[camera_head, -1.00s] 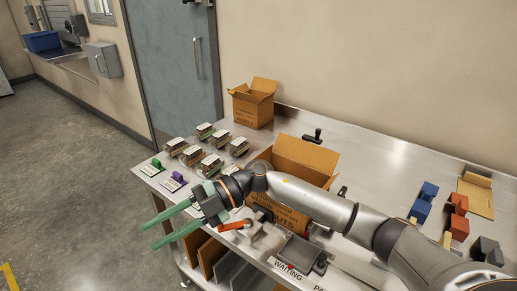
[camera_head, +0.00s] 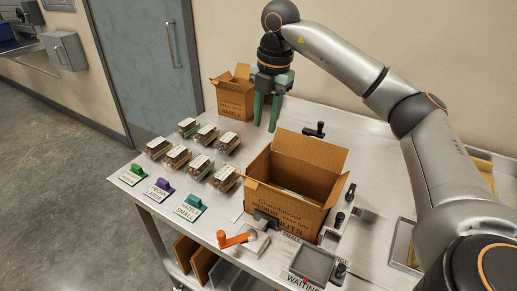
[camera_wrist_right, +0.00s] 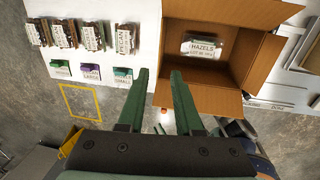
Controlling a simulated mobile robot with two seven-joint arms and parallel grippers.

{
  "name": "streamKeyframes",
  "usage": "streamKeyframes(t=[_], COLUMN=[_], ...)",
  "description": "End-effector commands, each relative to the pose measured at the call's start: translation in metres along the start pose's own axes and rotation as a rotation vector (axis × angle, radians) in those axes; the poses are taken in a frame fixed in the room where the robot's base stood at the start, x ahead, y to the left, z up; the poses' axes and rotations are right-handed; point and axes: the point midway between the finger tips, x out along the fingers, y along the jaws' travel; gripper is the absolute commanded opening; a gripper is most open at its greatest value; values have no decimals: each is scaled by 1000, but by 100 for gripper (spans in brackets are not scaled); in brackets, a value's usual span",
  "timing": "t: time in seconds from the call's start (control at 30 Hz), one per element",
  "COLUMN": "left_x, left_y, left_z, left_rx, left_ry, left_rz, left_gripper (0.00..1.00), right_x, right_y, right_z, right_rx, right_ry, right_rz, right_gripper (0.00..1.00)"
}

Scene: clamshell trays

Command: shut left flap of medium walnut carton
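The medium carton (camera_head: 292,213), brown cardboard with partly legible print, stands open-topped on the steel table. Its far flap (camera_head: 312,150) and right flap (camera_head: 338,190) stand up and outward. Along the left rim I cannot clearly tell flap from wall. In the right wrist view the carton (camera_wrist_right: 180,50) shows from above, with a labelled clear tray (camera_wrist_right: 207,47) inside. My right gripper (camera_head: 266,128) hangs pointing down beyond the carton's left side, apart from it. Its green fingers are open and empty, and also show in the right wrist view (camera_wrist_right: 160,72). My left gripper is out of view.
A smaller open carton (camera_head: 232,98) stands behind the gripper. Several clamshell trays (camera_head: 190,150) and coloured label stands (camera_head: 158,190) lie to the left. An orange-handled clamp (camera_head: 237,239) and a grey holder (camera_head: 313,264) sit in front. Black knobs (camera_head: 317,130) rise around the carton.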

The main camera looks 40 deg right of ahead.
Motion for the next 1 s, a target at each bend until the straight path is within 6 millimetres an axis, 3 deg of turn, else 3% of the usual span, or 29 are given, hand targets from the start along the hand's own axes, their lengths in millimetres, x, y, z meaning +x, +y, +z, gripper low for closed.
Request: streamKeyframes(t=[0.2, 0.5, 0.87, 1.0], left_x=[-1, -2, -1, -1], left_y=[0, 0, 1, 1], left_z=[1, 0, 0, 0], left_rx=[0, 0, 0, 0], left_ry=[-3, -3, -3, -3], left_rz=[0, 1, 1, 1], left_gripper=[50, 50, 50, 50], right_x=[48, 89, 96, 96], right_y=[-1, 0, 1, 1], right_z=[0, -1, -1, -1], right_rx=[-1, -2, -3, -3], right_ry=[1, 3, 2, 2], right_rz=[-3, 0, 2, 2], right_gripper=[34, 34, 34, 21])
